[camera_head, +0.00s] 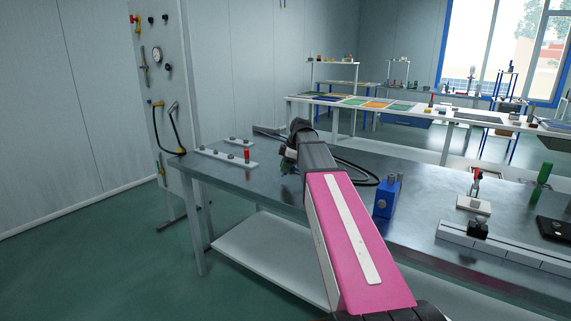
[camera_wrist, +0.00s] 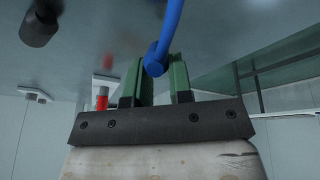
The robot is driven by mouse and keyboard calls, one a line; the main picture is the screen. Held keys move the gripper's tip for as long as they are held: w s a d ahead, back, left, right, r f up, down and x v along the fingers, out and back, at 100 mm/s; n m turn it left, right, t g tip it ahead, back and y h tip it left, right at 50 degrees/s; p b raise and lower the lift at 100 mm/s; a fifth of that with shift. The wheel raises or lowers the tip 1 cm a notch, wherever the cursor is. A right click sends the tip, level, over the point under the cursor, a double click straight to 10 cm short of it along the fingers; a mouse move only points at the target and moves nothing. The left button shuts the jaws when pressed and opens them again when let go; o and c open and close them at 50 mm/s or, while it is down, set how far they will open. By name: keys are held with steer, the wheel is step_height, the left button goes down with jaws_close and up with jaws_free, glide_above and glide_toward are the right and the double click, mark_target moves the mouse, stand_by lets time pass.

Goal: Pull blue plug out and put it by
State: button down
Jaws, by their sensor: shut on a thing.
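The blue plug (camera_wrist: 156,62), with a long blue stem running up out of the picture, shows in the wrist view between the green fingers of my gripper (camera_wrist: 160,82). The gripper is shut on it. In the head view my gripper (camera_head: 288,162) is low over the left part of the metal table, partly hidden by my arm. The blue plug cannot be made out there. A white strip (camera_head: 222,154) with several grey knobs and a red plug (camera_head: 246,156) lies just left of the gripper. The red plug also shows in the wrist view (camera_wrist: 102,99).
A blue box (camera_head: 385,201) stands on the metal table (camera_head: 420,225) right of my arm. A black cable (camera_head: 362,178) loops behind the arm. A panel with a gauge (camera_head: 157,54) stands at the left. Small fixtures (camera_head: 474,205) occupy the table's right part.

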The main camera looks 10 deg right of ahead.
steer(key=c, duration=0.9)
jaws_free()
steer(key=shift+c, duration=0.2)
